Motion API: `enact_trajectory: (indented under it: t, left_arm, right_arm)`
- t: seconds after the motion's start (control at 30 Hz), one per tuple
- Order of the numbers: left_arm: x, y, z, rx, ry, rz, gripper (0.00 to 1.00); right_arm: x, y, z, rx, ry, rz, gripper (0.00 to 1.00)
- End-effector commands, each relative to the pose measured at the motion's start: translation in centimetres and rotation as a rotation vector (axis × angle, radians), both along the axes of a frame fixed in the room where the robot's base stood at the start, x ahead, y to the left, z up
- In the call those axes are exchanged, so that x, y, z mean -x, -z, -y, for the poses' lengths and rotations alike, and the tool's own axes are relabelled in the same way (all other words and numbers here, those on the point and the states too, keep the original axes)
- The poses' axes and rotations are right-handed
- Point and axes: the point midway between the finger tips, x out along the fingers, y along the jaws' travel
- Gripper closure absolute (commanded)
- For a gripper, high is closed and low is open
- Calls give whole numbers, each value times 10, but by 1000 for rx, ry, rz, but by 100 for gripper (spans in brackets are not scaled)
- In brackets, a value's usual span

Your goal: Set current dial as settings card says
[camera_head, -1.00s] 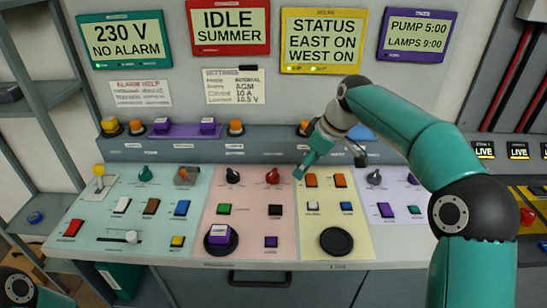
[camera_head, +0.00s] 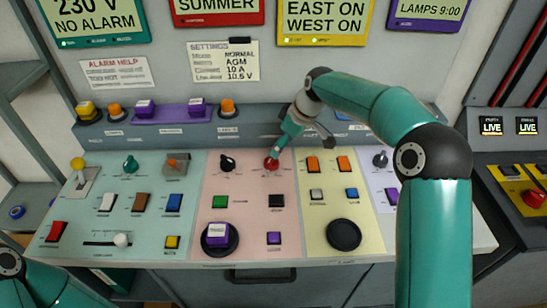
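The settings card (camera_head: 224,62) hangs on the wall and reads mode NORMAL, AGM, current 10 A and 10.5 V. On the pink panel (camera_head: 236,181) stand a black dial (camera_head: 227,162) and a red dial (camera_head: 271,163). Their labels are too small to read, so I cannot tell which is the current dial. My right gripper (camera_head: 276,153) is angled down with its fingertips at the top of the red dial, partly covering it. Contact and finger opening are not clear. My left arm shows only at the lower left corner; its gripper is not in view.
A purple block (camera_head: 217,233) sits on a round black pad on the pink panel. Switches and buttons crowd the teal panel (camera_head: 110,220) and yellow panel (camera_head: 372,233). A raised ledge (camera_head: 258,132) with buttons and a purple tray (camera_head: 172,113) runs behind.

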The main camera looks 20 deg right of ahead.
Motion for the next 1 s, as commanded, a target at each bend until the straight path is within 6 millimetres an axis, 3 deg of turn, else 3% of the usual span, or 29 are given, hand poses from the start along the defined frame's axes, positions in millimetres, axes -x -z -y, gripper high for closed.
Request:
enact_trajectory:
  t: [0.2, 0.4, 0.87, 1.0]
  left_arm:
    - [0, -10, 0, 0, 0, 0, 60]
    - [0, -15, 0, 0, 0, 0, 60]
    - [0, -16, 0, 0, 0, 0, 60]
    - [0, -16, 0, 0, 0, 0, 60]
  right_arm:
    - [-13, 42, -12, 0, -1, -3, 28]
    - [-22, 68, -18, 0, 0, -1, 28]
    - [-25, 79, -22, 0, -2, 1, 28]
    - [-26, 79, -23, 0, -3, 2, 51]
